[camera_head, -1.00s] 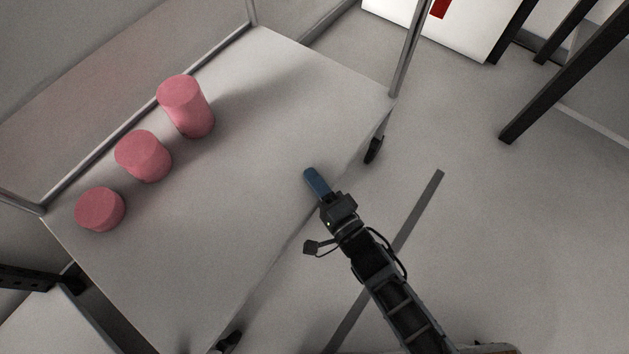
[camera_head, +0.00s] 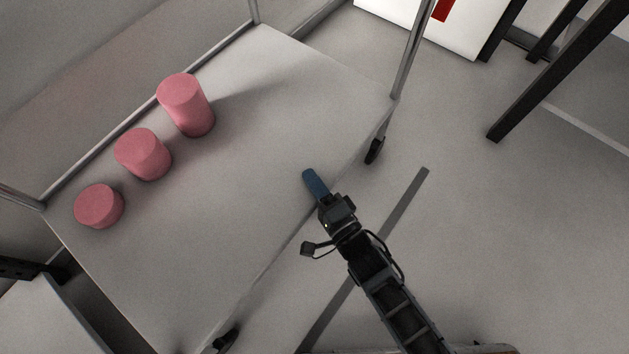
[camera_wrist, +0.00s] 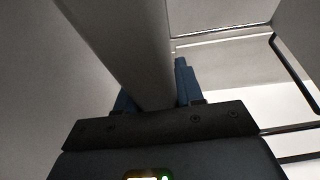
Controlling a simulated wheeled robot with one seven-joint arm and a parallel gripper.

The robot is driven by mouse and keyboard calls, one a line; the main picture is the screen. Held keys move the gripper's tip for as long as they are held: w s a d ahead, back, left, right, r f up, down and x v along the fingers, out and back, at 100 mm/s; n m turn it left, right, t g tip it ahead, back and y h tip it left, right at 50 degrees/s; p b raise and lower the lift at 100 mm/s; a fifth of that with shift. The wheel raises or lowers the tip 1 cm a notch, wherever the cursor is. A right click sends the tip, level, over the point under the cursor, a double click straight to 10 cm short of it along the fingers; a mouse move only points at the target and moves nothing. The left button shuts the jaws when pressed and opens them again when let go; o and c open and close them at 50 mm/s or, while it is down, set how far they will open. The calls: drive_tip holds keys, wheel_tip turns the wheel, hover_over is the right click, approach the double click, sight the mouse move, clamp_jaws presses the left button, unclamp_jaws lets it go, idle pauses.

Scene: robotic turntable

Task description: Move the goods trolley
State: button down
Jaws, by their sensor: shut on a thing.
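The goods trolley (camera_head: 230,215) has a flat light-grey deck with thin grey metal posts and rails at its corners and far side. Three pink cylinders of different heights stand upright along its far left side: a tall one (camera_head: 187,106), a middle one (camera_head: 143,156) and a short one (camera_head: 99,206). My gripper (camera_head: 314,184) is at the trolley's near right edge, its blue fingers reaching over the deck. In the wrist view, the blue fingers (camera_wrist: 155,100) are shut on a grey bar-like part of the trolley (camera_wrist: 125,45). The exact contact is partly hidden.
Black castors (camera_head: 374,150) show under the trolley's edge. A dark stripe (camera_head: 405,202) lies on the floor. Black posts (camera_head: 545,80) and a white panel with a red mark (camera_head: 425,22) stand at upper right. A white box (camera_head: 40,315) is close at lower left. Floor at right is open.

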drive_tip(key=shift+s+a, duration=0.1)
drive_tip(key=c, duration=0.6)
unclamp_jaws()
drive_tip(key=shift+c, duration=0.2)
drive_tip(key=p+v, duration=0.2)
drive_tip(key=v, duration=0.5)
drive_tip(key=shift+s, duration=0.3)
drive_tip(key=shift+d, duration=0.25)
